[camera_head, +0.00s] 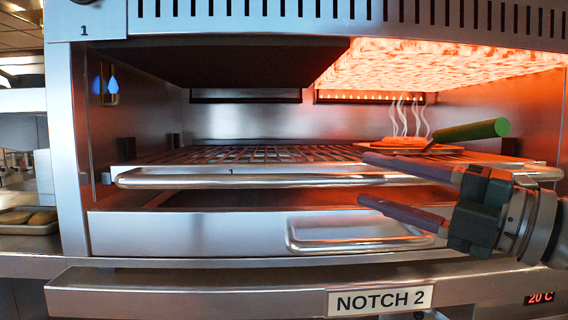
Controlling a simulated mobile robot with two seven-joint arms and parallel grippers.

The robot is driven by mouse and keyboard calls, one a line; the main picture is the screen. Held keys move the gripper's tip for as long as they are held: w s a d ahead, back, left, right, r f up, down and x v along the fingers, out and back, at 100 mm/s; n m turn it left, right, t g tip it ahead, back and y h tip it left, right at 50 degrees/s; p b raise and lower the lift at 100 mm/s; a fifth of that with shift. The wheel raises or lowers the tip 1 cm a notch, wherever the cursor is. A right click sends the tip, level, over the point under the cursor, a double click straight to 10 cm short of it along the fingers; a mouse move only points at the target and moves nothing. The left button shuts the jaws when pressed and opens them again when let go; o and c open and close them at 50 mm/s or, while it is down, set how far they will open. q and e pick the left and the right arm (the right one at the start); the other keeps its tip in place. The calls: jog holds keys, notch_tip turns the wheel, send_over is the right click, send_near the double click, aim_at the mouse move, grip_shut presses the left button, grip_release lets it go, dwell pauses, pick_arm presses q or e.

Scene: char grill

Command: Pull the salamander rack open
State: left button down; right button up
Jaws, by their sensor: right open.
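The salamander rack (250,154) is a dark wire grid inside the steel grill housing. A long rounded metal bar (220,181) runs along its front edge, marked with a small 1. My right gripper (363,179) comes in from the right and is open. One finger shows above the bar and the other below it, so the bar appears between them. I cannot tell whether either finger touches it. The right part of the bar is partly hidden by the gripper. My left gripper is not in view.
A flat steaming item (408,144) lies on the rack's right side, by a tool with a green handle (474,131). The heating element (440,65) glows orange above. A lower metal tray handle (350,236) and a "NOTCH 2" label (380,300) are below.

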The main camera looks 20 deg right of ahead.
jog(key=shift+p+x, duration=0.45)
jog(key=shift+x, duration=0.75)
grip_shut()
dwell(0.6)
